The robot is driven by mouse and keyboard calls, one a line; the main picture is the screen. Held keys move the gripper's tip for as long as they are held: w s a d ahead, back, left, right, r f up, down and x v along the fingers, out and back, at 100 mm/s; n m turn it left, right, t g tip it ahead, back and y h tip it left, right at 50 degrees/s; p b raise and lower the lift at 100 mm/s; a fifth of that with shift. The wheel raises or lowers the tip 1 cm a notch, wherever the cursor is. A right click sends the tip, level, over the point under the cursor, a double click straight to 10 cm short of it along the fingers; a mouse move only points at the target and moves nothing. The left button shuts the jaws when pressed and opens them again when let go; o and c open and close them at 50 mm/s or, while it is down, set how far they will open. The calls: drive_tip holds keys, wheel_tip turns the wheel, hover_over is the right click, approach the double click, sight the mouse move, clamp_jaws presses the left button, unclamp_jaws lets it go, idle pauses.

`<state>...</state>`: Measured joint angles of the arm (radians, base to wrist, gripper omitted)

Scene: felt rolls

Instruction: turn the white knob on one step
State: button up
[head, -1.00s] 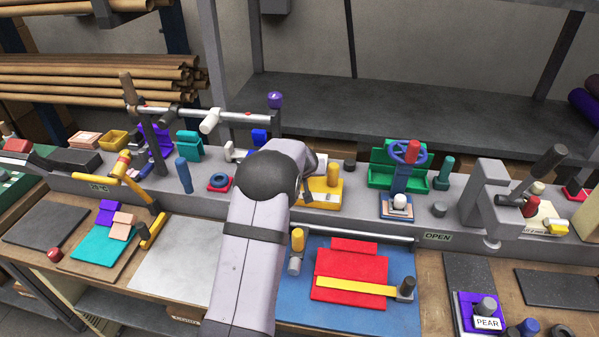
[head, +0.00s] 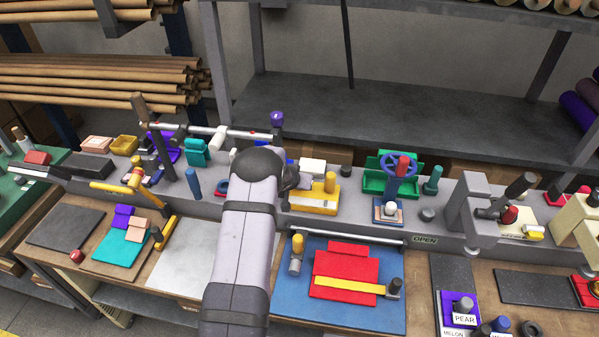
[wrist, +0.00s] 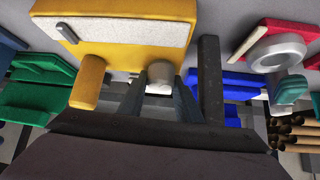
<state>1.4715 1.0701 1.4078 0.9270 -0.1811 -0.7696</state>
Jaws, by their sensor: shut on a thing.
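In the wrist view, the white knob (wrist: 160,76) is a short pale cylinder at the edge of a yellow block (wrist: 117,52). My gripper (wrist: 160,92) is shut on the knob, with one dark finger on each side of it. The block bears a pale strip (wrist: 120,22) and a yellow post (wrist: 88,84) beside the knob. In the head view, the yellow block (head: 308,206) stands on the grey ledge just right of my arm. My arm hides the gripper and the knob there.
A dark upright bar (wrist: 210,80) stands close beside the gripper in the wrist view, with blue parts (wrist: 240,100) beyond it. In the head view, a green holder (head: 376,185) and a blue handwheel (head: 398,164) stand to the right. A red pad (head: 345,270) lies in front.

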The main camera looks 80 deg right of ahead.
drive_tip(key=shift+p, duration=0.3)
drive_tip(key=shift+c, duration=0.2)
drive_tip(key=o, duration=1.1)
drive_tip(key=shift+c, duration=0.2)
drive_tip(key=b, duration=0.5)
drive_tip(key=shift+w+d+f+n+t, duration=0.1)
drive_tip(key=shift+d+f+n+t, duration=0.05)
drive_tip(key=shift+f+n+t, duration=0.15)
drive_tip(key=n+t+b, duration=0.1)
drive_tip(key=b, duration=0.6)
drive_tip(key=shift+n, duration=0.4)
